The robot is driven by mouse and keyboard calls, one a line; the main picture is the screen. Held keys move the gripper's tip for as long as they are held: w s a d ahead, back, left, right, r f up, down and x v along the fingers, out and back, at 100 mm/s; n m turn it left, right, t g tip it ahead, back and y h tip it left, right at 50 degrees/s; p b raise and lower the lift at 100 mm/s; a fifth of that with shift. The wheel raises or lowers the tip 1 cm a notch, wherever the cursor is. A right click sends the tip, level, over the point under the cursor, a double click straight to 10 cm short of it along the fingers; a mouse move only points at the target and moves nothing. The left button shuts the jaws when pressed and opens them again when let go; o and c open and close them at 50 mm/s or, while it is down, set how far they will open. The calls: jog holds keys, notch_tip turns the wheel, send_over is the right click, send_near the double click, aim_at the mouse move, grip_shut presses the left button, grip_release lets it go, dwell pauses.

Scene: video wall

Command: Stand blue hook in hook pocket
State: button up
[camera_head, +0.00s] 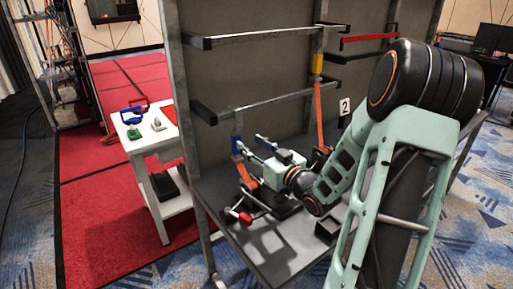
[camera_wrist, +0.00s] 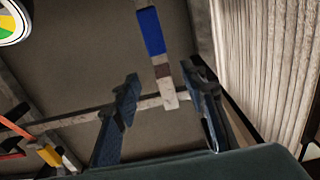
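In the wrist view a blue strip (camera_wrist: 150,32) with a brown and pale end lies ahead, between the lines of my fingers. A blue looped item (camera_head: 133,114) lies on the white cart. I cannot tell which one is the hook, and no pocket is clearly recognisable. My gripper (camera_head: 258,149) points left above the grey shelf. Its two fingers (camera_wrist: 158,105) are spread wide with nothing visible held between them.
The white cart (camera_head: 153,146) also carries a green item (camera_head: 134,133) and a grey one. A red-ended tool (camera_head: 240,215) lies on the grey shelf (camera_head: 270,249). Orange and yellow strips (camera_head: 318,85) hang right of my gripper. Metal rails (camera_head: 265,101) stick out from the panel.

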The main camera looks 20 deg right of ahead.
aim_at(237, 132)
jog(key=w, duration=0.3)
jog(key=w+a, duration=0.1)
jog(key=w, duration=0.5)
jog(key=shift+a, duration=0.4)
grip_shut()
jog(key=c, duration=0.6)
grip_release()
jog(key=shift+c, duration=0.2)
grip_shut()
jog(key=shift+r+p, duration=0.85)
jog(key=shift+r, duration=0.75)
